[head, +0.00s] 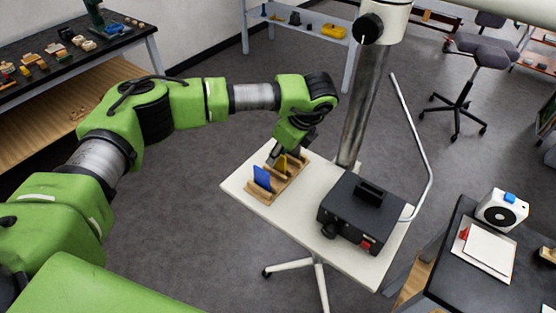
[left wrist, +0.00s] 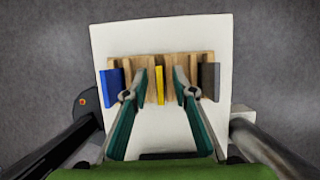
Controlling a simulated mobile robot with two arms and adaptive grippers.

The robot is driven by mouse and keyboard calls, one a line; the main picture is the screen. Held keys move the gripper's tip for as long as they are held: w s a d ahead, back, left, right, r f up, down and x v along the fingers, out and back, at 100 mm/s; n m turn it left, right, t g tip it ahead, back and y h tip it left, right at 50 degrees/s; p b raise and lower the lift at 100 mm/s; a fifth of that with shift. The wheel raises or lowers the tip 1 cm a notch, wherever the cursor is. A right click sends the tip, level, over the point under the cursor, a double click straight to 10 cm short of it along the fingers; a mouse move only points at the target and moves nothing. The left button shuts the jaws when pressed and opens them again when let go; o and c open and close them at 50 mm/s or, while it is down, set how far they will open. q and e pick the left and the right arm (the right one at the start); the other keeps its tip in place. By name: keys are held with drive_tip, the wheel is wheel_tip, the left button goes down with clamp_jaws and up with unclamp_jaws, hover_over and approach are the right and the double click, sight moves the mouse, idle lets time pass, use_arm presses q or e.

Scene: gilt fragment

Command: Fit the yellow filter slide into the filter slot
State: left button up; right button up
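The yellow filter slide (head: 281,164) stands upright in a wooden rack (head: 262,196) on a small white table. In the left wrist view the yellow slide (left wrist: 160,86) lies between the two fingers of my left gripper (left wrist: 160,74), with a gap on each side. My left gripper (head: 283,152) is open, pointing down at the rack. A blue slide (left wrist: 110,84) and a dark grey slide (left wrist: 210,80) stand in the rack (left wrist: 160,56) on either side. A black boxy device (head: 358,210) sits on the same table; I cannot make out the filter slot. My right gripper is out of view.
A metal column (head: 362,105) and a thin bent rod (head: 418,130) rise by the white table (head: 298,218). A dark table (head: 480,285) with a white fan-like box (head: 502,210) stands at right. A cluttered bench (head: 60,70) is at far left.

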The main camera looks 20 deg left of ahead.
use_arm(q)
clamp_jaws()
drive_tip(key=shift+r, duration=0.1)
